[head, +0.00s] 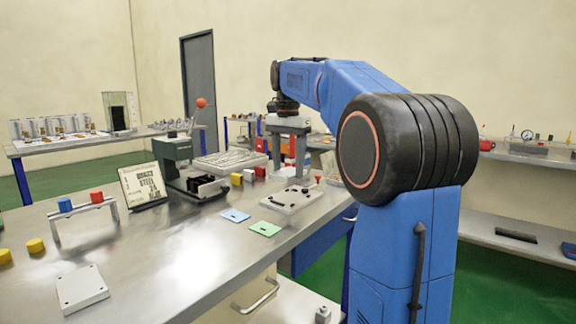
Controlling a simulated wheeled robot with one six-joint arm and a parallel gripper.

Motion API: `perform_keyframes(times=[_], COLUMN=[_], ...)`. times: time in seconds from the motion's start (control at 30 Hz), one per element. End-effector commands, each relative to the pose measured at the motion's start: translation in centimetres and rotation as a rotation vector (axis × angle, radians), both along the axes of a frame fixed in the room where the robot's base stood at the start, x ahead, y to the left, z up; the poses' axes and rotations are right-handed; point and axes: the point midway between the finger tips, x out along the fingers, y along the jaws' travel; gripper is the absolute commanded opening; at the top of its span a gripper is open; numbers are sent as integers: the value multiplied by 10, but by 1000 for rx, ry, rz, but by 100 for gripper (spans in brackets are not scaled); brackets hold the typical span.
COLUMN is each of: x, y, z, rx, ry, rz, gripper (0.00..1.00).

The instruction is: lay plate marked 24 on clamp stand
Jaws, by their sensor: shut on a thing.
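Just below and in front of the fingers, a light grey plate (291,199) with dark slots and small studs lies on the bench. Another light grey plate (82,288) with corner holes lies at the front left. I cannot tell for sure which thing is the clamp stand.
A dark green press (176,152) with a red-knobbed lever stands left of my gripper, beside a printed sign (143,186). A blue card (235,215) and a green card (264,228) lie in front. The bench's front middle is clear.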

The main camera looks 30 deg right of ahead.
Motion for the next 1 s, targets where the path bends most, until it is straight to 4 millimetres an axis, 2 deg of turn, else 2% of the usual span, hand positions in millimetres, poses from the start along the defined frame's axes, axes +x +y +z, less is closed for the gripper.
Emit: perform_keyframes(times=[0.53, 1.0], x=[0, -1], y=[0, 0], z=[-2, -36], rx=[0, 1], ry=[0, 1], rz=[-30, -30], gripper=[24, 24])
